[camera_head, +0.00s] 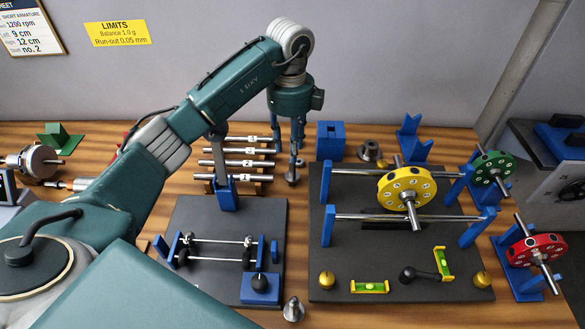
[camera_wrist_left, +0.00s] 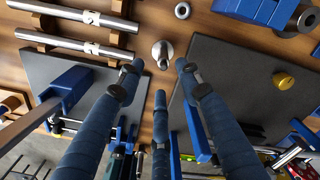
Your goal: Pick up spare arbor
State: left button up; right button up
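Several silver arbors (camera_head: 243,152) with white labels lie across a wooden rack behind the left dark plate; I cannot tell which one is the spare. Two of them (camera_wrist_left: 75,45) show at the upper left of the left wrist view. My left gripper (camera_head: 293,165) hangs just right of the rack, fingers pointing down. In the left wrist view its blue fingers (camera_wrist_left: 158,80) are spread, with nothing held between them. A small silver conical piece (camera_wrist_left: 162,53) stands on the table beyond the fingertips. My right gripper is not in view.
The left dark plate (camera_head: 190,210) carries a small blue stand with thin rods. The right dark plate (camera_head: 335,270) carries rails with a yellow rotor (camera_head: 406,189). Green (camera_head: 495,167) and red (camera_head: 538,250) rotors stand at the right. A blue block (camera_head: 330,138) stands behind.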

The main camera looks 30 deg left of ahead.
aim_at(292, 171)
pick_arm(q)
jog(key=shift+s+f, duration=0.1)
jog(key=shift+f, duration=0.85)
jog(key=f+p, duration=0.2)
jog(key=f, duration=0.3)
jog(key=shift+w+d+p, duration=0.1)
jog(key=shift+w+p, duration=0.25)
jog(key=shift+p, duration=0.05)
jog(key=shift+f, duration=0.35)
jog(key=shift+c, duration=0.5)
grip_shut()
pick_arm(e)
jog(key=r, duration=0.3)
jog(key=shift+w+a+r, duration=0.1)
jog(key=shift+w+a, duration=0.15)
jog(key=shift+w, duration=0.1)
